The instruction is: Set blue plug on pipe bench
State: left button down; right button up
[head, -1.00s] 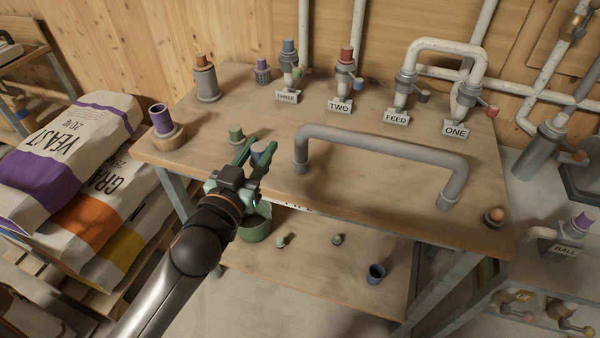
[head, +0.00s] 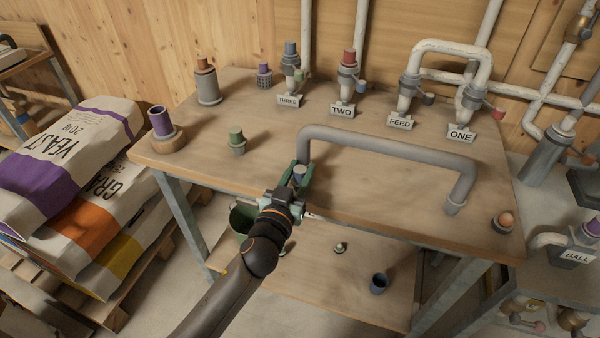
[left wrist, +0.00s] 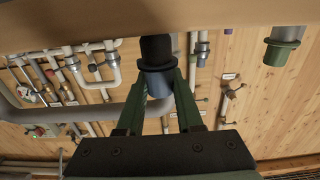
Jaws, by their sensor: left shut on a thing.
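My left gripper (head: 299,172) is shut on the blue plug (head: 299,174) at the front edge of the wooden pipe bench (head: 230,167), beside the left end of the big grey pipe. In the left wrist view the plug (left wrist: 158,83) sits between the two green fingers (left wrist: 158,105), with a dark part, a collar and a blue-grey end. That view is upside down, with the bench at its top. The dark part reaches the bench's image, but I cannot tell whether it touches. My right gripper is not in view.
A green plug (head: 236,141) stands left of my gripper, and a purple cup (head: 161,122) farther left. The grey pipe (head: 390,150) arches to the right. Labelled pipe stubs line the back. The bench middle is mostly clear.

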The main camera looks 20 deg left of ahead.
pick_arm(q)
jog(key=shift+f, duration=0.2)
jog(key=c, duration=0.6)
grip_release()
jog(key=shift+r, duration=0.1)
jog(key=shift+o, duration=0.2)
jog(key=shift+r, duration=0.2)
